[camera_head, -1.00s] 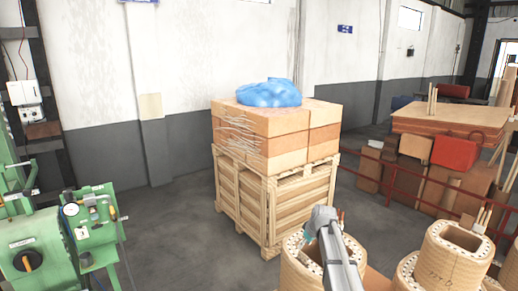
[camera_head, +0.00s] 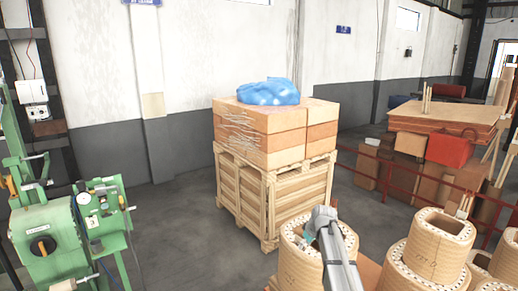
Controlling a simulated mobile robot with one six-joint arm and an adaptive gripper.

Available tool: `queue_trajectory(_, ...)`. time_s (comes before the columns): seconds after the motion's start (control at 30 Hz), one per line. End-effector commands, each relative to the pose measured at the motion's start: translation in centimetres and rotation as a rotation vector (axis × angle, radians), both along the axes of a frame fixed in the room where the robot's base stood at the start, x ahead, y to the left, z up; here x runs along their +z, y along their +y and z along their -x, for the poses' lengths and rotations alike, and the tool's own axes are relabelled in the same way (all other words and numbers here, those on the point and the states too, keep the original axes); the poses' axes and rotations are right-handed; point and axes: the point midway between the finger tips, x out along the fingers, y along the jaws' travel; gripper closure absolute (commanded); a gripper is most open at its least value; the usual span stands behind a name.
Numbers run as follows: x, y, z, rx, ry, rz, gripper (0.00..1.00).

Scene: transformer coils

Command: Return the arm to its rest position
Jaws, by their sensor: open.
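Part of my arm (camera_head: 336,250) shows at the bottom, right of the middle, as a grey link with a teal joint cap. It rises in front of a tan wound coil (camera_head: 299,262) and hides part of it. The far end of my arm and my gripper do not show. I cannot tell from this view whether anything touches them.
Tan coils (camera_head: 440,245) stand at the lower right. A wooden crate (camera_head: 283,203) bears stacked boxes (camera_head: 262,142) and a blue bag (camera_head: 268,92). A green machine (camera_head: 48,245) stands at left. A red railing (camera_head: 410,184) runs at right. Grey floor lies open between machine and crate.

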Motion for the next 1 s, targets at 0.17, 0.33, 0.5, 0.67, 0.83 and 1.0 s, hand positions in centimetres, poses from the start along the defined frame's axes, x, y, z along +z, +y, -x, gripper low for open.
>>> queue_trajectory(0.17,-1.2,0.3,1.5,-0.020,0.019,0.000,0.51)
queue_trajectory(0.33,-2.4,0.5,3.0,-0.045,0.042,0.002,0.51)
queue_trajectory(0.5,-3.9,0.7,5.1,-0.082,0.073,0.005,0.51)
queue_trajectory(0.67,-6.2,0.9,8.1,-0.134,0.114,0.011,0.51)
queue_trajectory(0.83,-9.5,1.2,12.8,-0.220,0.177,0.024,0.51)
queue_trajectory(1.0,-12.8,1.4,17.6,-0.318,0.240,0.043,0.51)
